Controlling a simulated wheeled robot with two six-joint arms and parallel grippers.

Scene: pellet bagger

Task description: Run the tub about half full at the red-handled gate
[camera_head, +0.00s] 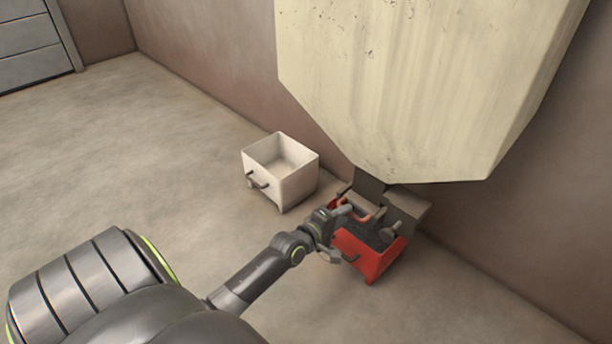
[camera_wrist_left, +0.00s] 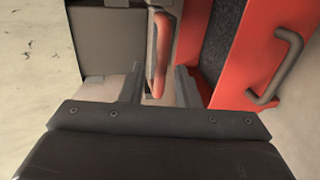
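A red tub (camera_head: 366,263) stands on the floor under the hopper's outlet, with dark pellets (camera_head: 372,238) in it. Their exact level is hard to judge. The red handle (camera_head: 361,214) of the gate sits at the outlet, above the tub's left side. My left gripper (camera_head: 347,234) is open beside the handle and the tub. In the left wrist view the red handle (camera_wrist_left: 161,52) lies between and just beyond the spread fingers (camera_wrist_left: 159,80); a gap shows on both sides. The red tub (camera_wrist_left: 258,60) with its grey grip is at the right. My right gripper is not in view.
The large cream hopper (camera_head: 420,80) hangs over the tub close to the wall. A white, empty-looking tub (camera_head: 295,188) stands on the floor to the left. A grey drawer cabinet (camera_head: 35,45) is at the far left. The floor between is clear.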

